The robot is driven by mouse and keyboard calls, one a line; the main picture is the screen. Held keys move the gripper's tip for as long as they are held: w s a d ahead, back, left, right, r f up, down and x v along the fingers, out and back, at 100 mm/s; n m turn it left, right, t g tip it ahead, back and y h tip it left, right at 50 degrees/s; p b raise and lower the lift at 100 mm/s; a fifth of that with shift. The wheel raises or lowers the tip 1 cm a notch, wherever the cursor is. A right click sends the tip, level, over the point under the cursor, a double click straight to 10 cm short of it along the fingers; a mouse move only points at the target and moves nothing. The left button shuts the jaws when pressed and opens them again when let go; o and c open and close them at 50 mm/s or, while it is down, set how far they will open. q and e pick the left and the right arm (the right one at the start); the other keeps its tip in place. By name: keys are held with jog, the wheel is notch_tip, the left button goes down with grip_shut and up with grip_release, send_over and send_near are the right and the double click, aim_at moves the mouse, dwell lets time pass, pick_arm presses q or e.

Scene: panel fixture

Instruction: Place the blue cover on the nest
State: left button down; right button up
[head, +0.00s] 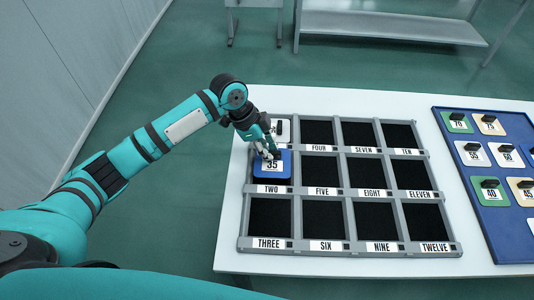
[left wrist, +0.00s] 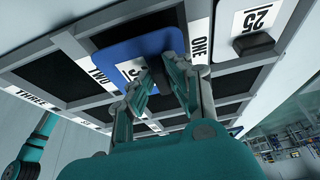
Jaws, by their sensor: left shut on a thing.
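The blue cover (head: 283,173), with a white label reading 35, is at the nest labelled TWO in the left column of the grey fixture (head: 350,250). My left gripper (head: 271,155) is shut on its handle from above. In the left wrist view the fingers (left wrist: 160,82) close around the handle, and the blue cover (left wrist: 115,52) looks slightly turned against the frame between labels TWO and ONE. I cannot tell whether it rests in the nest or hangs just above it. My right gripper is not in view.
A white cover (left wrist: 250,25) labelled 25 sits in nest ONE, beside the blue cover. The fixture's other nests are black and empty. A blue board (head: 470,195) with several numbered covers lies at the right of the white table (head: 330,270).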

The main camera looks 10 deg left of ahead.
pick_arm(q)
jog(key=shift+f, duration=1.4)
jog(key=shift+f, duration=0.1)
jog(key=c, duration=1.3)
grip_release()
jog(key=shift+o, duration=0.2)
jog(key=v, duration=1.2)
jog(key=shift+s, duration=0.1)
